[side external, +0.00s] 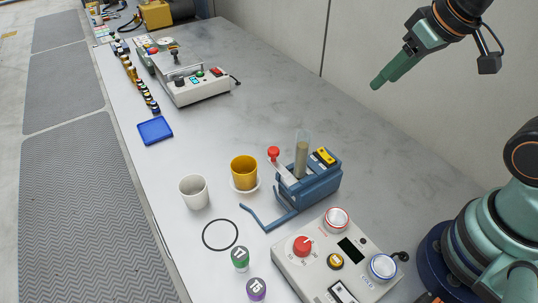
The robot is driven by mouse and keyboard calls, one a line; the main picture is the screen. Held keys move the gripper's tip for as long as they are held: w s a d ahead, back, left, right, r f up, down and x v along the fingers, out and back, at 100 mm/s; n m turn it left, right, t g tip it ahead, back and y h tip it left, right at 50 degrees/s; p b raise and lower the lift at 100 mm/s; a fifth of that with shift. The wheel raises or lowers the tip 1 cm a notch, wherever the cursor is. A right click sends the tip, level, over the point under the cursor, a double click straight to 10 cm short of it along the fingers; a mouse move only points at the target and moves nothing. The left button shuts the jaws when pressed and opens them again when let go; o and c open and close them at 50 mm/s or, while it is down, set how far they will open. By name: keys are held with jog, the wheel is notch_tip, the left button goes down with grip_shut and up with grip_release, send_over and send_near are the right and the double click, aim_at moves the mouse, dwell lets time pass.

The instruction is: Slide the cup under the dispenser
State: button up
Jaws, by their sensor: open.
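A white cup (195,192) stands upright on the bench, left of a gold cup (244,174). The gold cup stands upright on a small white saucer (257,187). To its right is a blue device (310,187) with a clear tube (302,155) of brownish contents, a red-knobbed lever (275,155) and a yellow block on top; it looks like the dispenser. A thin blue bar (268,221) reaches out from its front left. My gripper (377,83) hangs high at the upper right, open, empty and well apart from both cups. Its fingers overlap in this view.
A black ring (220,235) lies on the bench in front of the white cup. A control box (335,262) and two capped weights or jars, green (240,258) and purple (256,289), are nearby. A blue tray (155,130) and bottles line the left edge. The middle bench behind is clear.

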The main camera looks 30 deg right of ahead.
jog(key=shift+w+r, duration=0.1)
jog(key=shift+w, duration=0.05)
grip_shut()
jog(key=w+a+r+g, duration=0.2)
jog(key=w+a+r, duration=0.15)
jog(key=w, duration=0.45)
jog(key=g, duration=0.2)
send_over(244, 168)
jog(key=w+d, duration=0.4)
jog(key=d, duration=0.1)
notch_tip(244, 168, down, 9)
jog(key=w+a+f+g, duration=0.2)
jog(key=a+f, duration=0.4)
jog(key=f, duration=0.3)
notch_tip(244, 168, down, 10)
jog(key=shift+r, duration=0.25)
jog(key=shift+s+r, duration=0.15)
jog(key=shift+s, duration=1.8)
